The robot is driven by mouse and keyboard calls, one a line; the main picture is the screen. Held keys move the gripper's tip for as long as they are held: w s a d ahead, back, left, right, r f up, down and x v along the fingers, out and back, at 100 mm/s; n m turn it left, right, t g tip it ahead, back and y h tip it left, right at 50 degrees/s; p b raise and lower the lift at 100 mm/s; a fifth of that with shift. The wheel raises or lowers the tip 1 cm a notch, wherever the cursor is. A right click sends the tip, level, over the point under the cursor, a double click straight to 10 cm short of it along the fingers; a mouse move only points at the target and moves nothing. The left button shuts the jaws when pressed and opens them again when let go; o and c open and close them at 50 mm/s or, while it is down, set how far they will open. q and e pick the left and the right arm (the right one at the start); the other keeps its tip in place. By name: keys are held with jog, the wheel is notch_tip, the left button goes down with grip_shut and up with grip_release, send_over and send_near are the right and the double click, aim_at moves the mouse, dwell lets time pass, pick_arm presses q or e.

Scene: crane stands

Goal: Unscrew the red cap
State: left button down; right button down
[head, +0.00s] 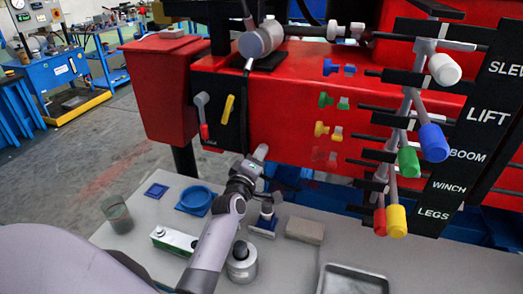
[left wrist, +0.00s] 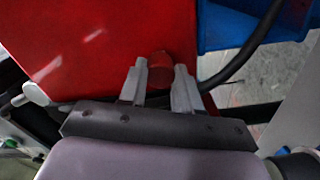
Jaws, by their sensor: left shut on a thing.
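A red cap (left wrist: 160,70), round and orange-red, sits between the two fingertips of my left gripper (left wrist: 158,78) in the left wrist view. The gripper is shut on it, in front of the crane's red body (left wrist: 80,45). In the head view my left gripper (head: 258,158) is at the lower edge of the red panel (head: 290,110). There the cap in its grip is hidden by the gripper. I cannot tell whether the cap is still attached to something behind it. My right gripper is not in view.
Coloured levers (head: 408,160) hang at the right, and coloured fittings (head: 328,130) line the panel. A black hose (left wrist: 240,65) runs behind the gripper.

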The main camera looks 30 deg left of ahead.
pick_arm(q)
jog(key=shift+f, duration=0.1)
jog(key=n, duration=0.5)
jog(key=c, duration=0.7)
grip_release()
jog(key=shift+c, duration=0.8)
